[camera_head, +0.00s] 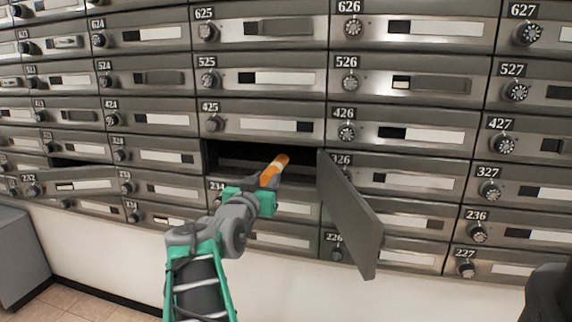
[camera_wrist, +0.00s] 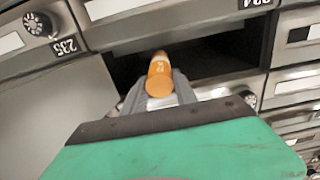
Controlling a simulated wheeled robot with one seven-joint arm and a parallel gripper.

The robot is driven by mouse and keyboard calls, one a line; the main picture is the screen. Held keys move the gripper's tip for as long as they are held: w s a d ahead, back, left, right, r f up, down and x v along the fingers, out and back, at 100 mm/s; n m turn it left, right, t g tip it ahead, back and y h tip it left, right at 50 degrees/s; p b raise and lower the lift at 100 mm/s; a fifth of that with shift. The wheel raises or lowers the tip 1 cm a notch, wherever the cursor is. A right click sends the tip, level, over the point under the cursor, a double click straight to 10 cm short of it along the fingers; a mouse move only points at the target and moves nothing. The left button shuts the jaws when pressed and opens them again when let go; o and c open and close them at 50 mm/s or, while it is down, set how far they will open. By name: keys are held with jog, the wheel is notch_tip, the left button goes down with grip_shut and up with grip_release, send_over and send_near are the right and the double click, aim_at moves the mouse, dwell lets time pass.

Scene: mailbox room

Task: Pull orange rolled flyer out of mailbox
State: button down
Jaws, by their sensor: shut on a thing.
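The orange rolled flyer (camera_head: 274,168) shows at the opening of the open mailbox (camera_head: 228,158), below box 425. In the wrist view the flyer (camera_wrist: 160,74) sits between the two fingers of my gripper (camera_wrist: 158,98), with its round near end facing the camera. My gripper (camera_head: 264,186) is shut on the flyer in front of the opening. The flyer is tilted up and to the right in the head view. How much of it is still inside the box cannot be told. The box interior is dark.
The open mailbox door (camera_head: 350,215) swings out to the right of my gripper, close to it. Closed mailboxes with knobs surround the opening. A grey cabinet (camera_head: 25,250) stands at lower left. White wall (camera_head: 290,295) lies below the boxes.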

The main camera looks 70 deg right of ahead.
jog(key=s+a+b, duration=0.1)
jog(key=a, duration=0.6)
jog(key=shift+a, duration=0.35)
jog(key=shift+s, duration=0.1)
